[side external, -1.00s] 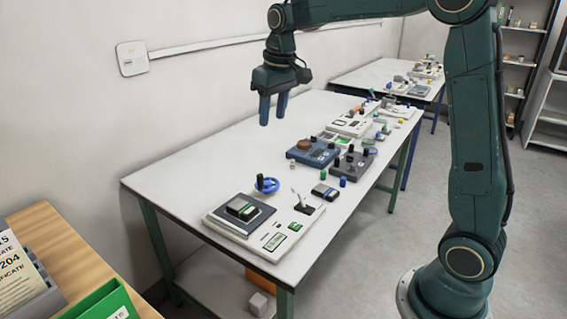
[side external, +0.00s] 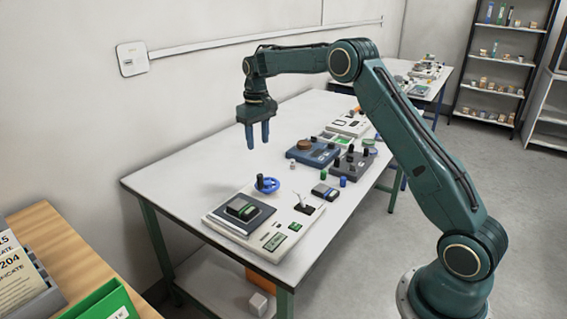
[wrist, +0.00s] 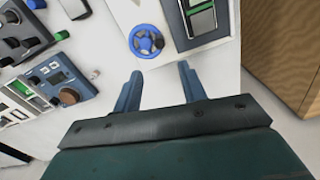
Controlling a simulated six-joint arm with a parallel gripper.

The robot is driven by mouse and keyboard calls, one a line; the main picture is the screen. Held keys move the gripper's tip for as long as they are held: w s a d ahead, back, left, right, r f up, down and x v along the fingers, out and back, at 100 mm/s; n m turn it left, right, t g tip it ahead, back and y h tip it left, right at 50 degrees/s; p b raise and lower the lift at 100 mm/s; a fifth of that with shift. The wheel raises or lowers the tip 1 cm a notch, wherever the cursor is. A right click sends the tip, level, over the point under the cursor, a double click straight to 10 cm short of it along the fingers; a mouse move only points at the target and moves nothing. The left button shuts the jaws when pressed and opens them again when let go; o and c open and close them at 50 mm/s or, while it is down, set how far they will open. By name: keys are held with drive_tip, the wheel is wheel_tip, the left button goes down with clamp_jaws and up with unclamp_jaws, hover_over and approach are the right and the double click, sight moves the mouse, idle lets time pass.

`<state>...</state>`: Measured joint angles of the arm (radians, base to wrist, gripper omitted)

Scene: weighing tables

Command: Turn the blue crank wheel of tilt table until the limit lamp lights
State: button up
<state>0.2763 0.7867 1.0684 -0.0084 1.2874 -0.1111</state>
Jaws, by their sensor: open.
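The tilt table (side external: 221,220) is a pale flat unit with a dark plate, near the front end of the white bench. Its blue crank wheel (side external: 271,184) has a black knob and sits at the unit's back edge. The wheel also shows at the top of the wrist view (wrist: 146,41), beyond the fingertips. My gripper (side external: 258,147) points down, open and empty, above the bench and behind the wheel, apart from it. Its two blue fingers also show in the wrist view (wrist: 159,76). I cannot make out which part is the limit lamp or whether it is lit.
A blue instrument (side external: 313,154) and a dark knobbed box (side external: 350,165) stand farther along the bench. Small green and blue cylinders and a small dark box (side external: 325,192) lie nearer the wheel. The bench's left side (side external: 190,178) is clear.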

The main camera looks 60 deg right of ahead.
sight(259, 175)
wheel_tip(259, 175, down, 14)
drive_tip(key=shift+r, duration=0.1)
idle(0.9)
clamp_jaws()
drive_tip(key=shift+m, duration=0.3)
drive_tip(key=shift+w+d+m, duration=0.1)
drive_tip(key=shift+w+m, duration=0.2)
drive_tip(key=shift+m, duration=0.6)
drive_tip(key=shift+w+d+m, duration=0.1)
drive_tip(key=shift+w+m, duration=0.15)
drive_tip(key=shift+m, duration=0.65)
drive_tip(key=shift+w+d+m, duration=0.1)
drive_tip(key=shift+w+m, duration=0.2)
drive_tip(key=shift+m, duration=0.6)
drive_tip(key=shift+r, duration=0.1)
